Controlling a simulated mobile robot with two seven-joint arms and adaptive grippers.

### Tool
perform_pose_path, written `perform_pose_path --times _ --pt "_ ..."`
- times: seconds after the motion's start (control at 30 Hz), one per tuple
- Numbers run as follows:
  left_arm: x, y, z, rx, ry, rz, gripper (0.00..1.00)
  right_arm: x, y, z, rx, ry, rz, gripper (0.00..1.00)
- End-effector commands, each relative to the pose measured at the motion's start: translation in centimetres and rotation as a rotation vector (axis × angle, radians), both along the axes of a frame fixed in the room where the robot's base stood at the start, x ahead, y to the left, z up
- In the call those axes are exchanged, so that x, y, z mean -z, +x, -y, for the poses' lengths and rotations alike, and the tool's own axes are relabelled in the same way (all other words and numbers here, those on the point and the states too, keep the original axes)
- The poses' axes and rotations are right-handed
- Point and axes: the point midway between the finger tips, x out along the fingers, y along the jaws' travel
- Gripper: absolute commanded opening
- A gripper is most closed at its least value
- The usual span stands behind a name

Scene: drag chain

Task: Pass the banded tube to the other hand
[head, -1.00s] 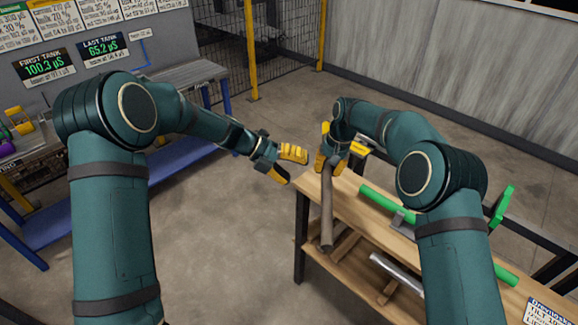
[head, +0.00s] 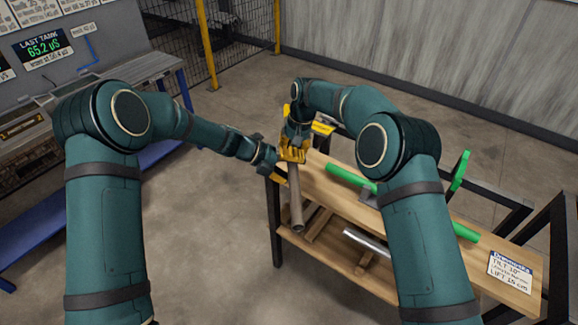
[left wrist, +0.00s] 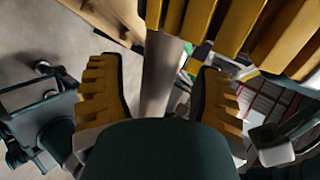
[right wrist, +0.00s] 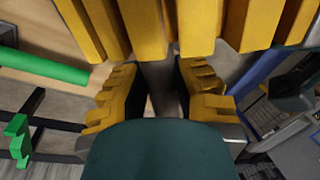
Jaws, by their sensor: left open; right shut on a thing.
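The banded tube (head: 296,205) is a long grey-brown pipe hanging at a slight tilt beside the left end of the wooden bench. My right gripper (head: 294,150) is shut on its upper part. My left gripper (head: 284,166) is open, with its yellow fingers at the tube just below the right one. In the left wrist view the tube (left wrist: 160,75) runs between the open left fingers (left wrist: 165,95), with the right gripper's yellow fingers close by. In the right wrist view the tube (right wrist: 160,80) shows between the right fingers (right wrist: 155,95). Any bands are hidden or too small to tell.
Open floor lies left of the bench.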

Motion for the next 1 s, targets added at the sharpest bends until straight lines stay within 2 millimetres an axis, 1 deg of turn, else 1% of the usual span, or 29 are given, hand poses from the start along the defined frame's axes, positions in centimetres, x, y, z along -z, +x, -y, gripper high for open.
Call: perform_pose_path --times 0.07,0.1,0.17,0.2,0.23,0.27,0.43,0.47,0.5,0.53,0.87,1.0 --pt "0.0 0.0 0.0 0.0 0.0 0.0 0.64 -0.1 0.0 0.0 0.0 0.001 0.002 0.0" --pt "0.0 0.0 0.0 0.0 0.0 0.0 0.5 -0.1 0.0 0.0 0.0 0.001 0.002 0.0" --pt "0.0 0.0 0.0 0.0 0.0 0.0 0.28 -0.1 0.0 0.0 0.0 0.001 0.002 0.0" --pt "0.0 0.0 0.0 0.0 0.0 0.0 0.14 -0.1 0.0 0.0 0.0 0.001 0.002 0.0" --pt "0.0 0.0 0.0 0.0 0.0 0.0 0.04 -0.1 0.0 0.0 0.0 0.001 0.002 0.0" --pt "0.0 0.0 0.0 0.0 0.0 0.0 0.0 -0.1 0.0 0.0 0.0 0.001 0.002 0.0" --pt "0.0 0.0 0.0 0.001 -0.001 0.0 0.0 -0.1 0.0 -0.1 0.0 0.002 0.002 0.0" --pt "-0.2 0.0 0.1 0.001 -0.002 0.002 0.0 -0.1 0.0 -0.1 0.0 0.002 0.001 0.34" --pt "-0.2 0.0 0.1 0.001 -0.002 0.002 0.0 -0.1 0.0 -0.1 0.0 0.002 0.001 0.48" --pt "-0.2 0.0 0.1 0.001 -0.002 0.002 0.0 -0.1 0.0 -0.1 0.0 0.002 0.001 0.56" --pt "-0.1 0.0 0.0 0.001 -0.002 0.002 0.0 -0.2 0.0 0.0 0.0 0.0 0.001 0.56" --pt "-0.1 0.0 0.0 0.001 -0.001 0.002 0.0 -1.3 0.1 0.2 0.001 0.001 0.003 0.56"
